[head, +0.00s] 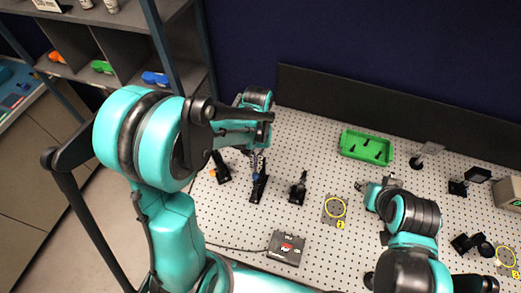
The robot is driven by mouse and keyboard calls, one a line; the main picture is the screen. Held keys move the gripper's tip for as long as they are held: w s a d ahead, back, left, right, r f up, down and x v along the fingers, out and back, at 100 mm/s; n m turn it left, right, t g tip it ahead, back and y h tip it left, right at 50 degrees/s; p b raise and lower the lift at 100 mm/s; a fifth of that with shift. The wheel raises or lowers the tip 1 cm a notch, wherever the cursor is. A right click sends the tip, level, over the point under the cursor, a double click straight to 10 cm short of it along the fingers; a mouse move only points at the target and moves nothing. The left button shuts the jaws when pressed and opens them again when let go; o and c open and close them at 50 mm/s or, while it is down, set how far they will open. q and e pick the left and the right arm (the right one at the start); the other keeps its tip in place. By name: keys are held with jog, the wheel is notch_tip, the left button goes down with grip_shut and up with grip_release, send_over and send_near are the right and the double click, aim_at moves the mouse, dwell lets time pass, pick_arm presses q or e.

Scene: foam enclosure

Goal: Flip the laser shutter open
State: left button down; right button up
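Small black optical mounts stand on the perforated table (330,270). The laser shutter cannot be told for certain; a thin black upright mount (259,188) just below my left gripper may be it. My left gripper (256,163) points down at the top of that mount; whether they touch and how far its fingers are apart is too small to tell. My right gripper (372,194) hangs over the table to the right, beside a yellow-ringed plate (335,209); its fingers are partly hidden.
Other mounts stand at left (221,167) and centre (298,187). A green tray (367,147) sits at the back before a dark panel (390,105). More optics (472,244) stand at right.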

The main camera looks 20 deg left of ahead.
pick_arm(q)
jog(key=v, duration=1.2)
jog(key=shift+s+f, duration=0.1)
pick_arm(e)
jog(key=shift+s, duration=0.15)
